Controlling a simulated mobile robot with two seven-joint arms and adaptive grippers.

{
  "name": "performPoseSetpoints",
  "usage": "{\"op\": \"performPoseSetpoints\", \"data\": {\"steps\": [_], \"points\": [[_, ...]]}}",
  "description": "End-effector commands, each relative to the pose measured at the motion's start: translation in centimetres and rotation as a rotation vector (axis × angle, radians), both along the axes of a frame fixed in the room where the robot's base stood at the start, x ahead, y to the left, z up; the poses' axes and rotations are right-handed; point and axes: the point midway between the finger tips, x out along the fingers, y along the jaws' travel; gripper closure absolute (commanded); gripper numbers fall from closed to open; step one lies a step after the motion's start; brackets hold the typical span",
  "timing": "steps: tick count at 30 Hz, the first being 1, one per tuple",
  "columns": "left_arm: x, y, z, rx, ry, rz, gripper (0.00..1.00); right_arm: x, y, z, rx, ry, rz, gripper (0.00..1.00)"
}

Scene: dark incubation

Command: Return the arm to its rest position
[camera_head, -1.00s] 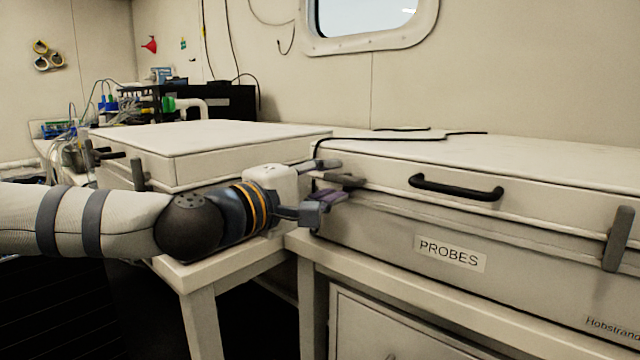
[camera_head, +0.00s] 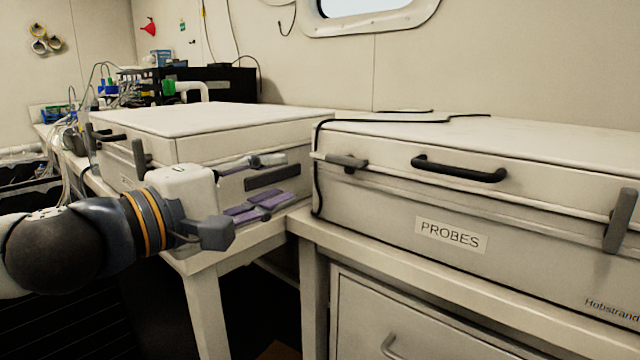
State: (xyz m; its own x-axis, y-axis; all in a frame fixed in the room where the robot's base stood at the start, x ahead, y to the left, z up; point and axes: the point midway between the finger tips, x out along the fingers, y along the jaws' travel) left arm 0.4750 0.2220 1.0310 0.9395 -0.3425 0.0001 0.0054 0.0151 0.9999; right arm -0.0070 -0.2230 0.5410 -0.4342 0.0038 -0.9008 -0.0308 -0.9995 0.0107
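My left arm comes in from the left, and my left gripper (camera_head: 272,180) is in front of the right end of the left case (camera_head: 240,117). Its grey fingers with purple pads are spread apart, and I see nothing held between them. A dark grey bar on that case's side shows behind the gap. The gripper is clear of the case labelled PROBES (camera_head: 380,215). My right gripper is not in view.
Both cases stand on pale benches; the bench edge (camera_head: 400,270) runs along the front. A black cable (camera_head: 400,121) lies over the PROBES lid. Wires and equipment (camera_head: 110,90) crowd the back left. Open floor space shows dark at lower left.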

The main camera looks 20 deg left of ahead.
Motion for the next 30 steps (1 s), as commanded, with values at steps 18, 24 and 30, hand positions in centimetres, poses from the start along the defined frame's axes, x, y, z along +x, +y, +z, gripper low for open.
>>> {"op": "performPoseSetpoints", "data": {"steps": [18, 24, 30], "points": [[-23.1, -7.7, -36.7, 0.824, 0.898, -0.627, 0.68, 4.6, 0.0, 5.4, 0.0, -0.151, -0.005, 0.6], [-36.7, -2.4, -40.7, 1.141, 1.077, -0.952, 0.68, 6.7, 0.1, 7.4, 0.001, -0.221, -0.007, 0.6], [-41.1, 0.2, -41.1, 1.257, 1.117, -1.092, 0.68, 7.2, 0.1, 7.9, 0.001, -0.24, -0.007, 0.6]]}}
